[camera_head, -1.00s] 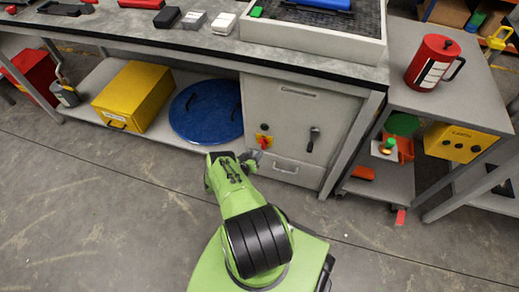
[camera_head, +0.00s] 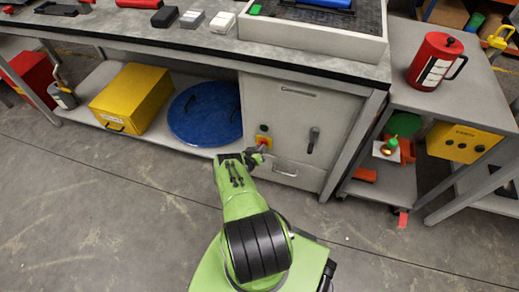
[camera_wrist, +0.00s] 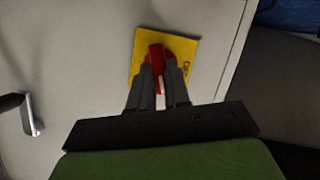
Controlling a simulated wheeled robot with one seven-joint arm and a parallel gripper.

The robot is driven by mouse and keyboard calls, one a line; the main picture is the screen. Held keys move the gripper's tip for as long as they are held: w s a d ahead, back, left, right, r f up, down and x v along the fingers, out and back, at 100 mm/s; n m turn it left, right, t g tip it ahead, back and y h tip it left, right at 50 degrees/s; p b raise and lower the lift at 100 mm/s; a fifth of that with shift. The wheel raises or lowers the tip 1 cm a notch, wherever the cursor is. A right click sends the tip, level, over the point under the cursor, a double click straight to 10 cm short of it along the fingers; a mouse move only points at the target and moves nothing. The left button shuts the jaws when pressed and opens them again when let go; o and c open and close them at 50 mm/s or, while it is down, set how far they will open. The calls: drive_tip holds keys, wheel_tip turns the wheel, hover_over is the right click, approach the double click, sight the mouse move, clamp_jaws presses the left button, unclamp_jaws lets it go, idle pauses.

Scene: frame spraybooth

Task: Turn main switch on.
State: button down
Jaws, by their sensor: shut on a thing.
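The main switch is a red rotary handle (camera_wrist: 156,57) on a yellow plate (camera_wrist: 181,47), mounted on the front of a grey cabinet (camera_head: 285,105). The fingers hide the handle's lower part. Lettering on the plate's edge is partly visible but too small to read.
A dark lever handle (camera_head: 313,140) and a drawer pull (camera_head: 285,172) are on the same cabinet. A blue round lid (camera_head: 205,112) and a yellow box (camera_head: 135,98) are on the shelf to the left. Open floor lies in front.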

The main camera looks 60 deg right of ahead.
drive_tip(key=m+t+p, duration=0.2)
drive_tip(key=m, duration=0.1)
drive_tip(key=shift+s, duration=0.25)
drive_tip(key=shift+y, duration=0.3)
drive_tip(key=c, duration=1.1)
unclamp_jaws()
